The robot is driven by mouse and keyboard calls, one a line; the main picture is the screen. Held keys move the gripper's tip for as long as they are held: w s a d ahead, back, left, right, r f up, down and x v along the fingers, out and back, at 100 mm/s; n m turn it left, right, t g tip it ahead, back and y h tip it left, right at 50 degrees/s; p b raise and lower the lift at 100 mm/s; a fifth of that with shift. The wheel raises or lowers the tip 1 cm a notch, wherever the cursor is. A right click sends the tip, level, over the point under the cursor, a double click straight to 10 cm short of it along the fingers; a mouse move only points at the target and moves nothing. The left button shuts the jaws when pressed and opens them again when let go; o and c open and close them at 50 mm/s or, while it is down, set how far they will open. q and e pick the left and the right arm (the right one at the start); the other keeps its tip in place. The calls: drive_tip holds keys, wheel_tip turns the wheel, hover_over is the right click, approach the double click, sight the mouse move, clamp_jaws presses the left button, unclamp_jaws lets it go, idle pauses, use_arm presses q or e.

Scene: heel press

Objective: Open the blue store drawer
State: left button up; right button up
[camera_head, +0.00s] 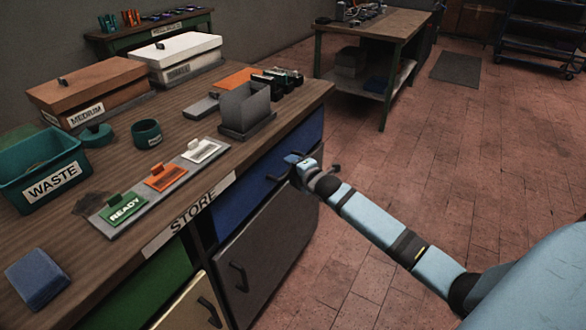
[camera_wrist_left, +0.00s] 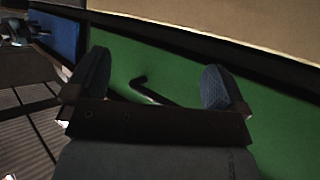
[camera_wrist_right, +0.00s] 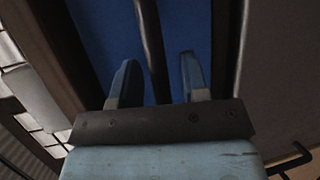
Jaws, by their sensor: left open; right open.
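The blue store drawer (camera_head: 240,193) is in the bench front under the STORE label and looks shut. My right gripper (camera_head: 297,160) is at its front, near the handle. In the right wrist view, the open fingers (camera_wrist_right: 157,80) point at the blue front (camera_wrist_right: 105,35), with the dark bar handle (camera_wrist_right: 152,45) between them. A gap shows on each side, so I cannot see contact. My left gripper is out of the head view. In the left wrist view it is open (camera_wrist_left: 158,85) before a green drawer (camera_wrist_left: 190,65), with a dark handle (camera_wrist_left: 150,92) between its fingers.
Below the blue drawer is a grey door (camera_head: 265,250) with its own handle. The green drawer (camera_head: 150,285) is to the left. The benchtop holds a WASTE bin (camera_head: 45,170), a label tray (camera_head: 130,215) and boxes. Open floor (camera_head: 450,150) lies to the right.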

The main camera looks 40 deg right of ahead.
use_arm(q)
drive_tip(key=shift+r, duration=0.1)
use_arm(e)
clamp_jaws()
drive_tip(key=shift+s, duration=0.15)
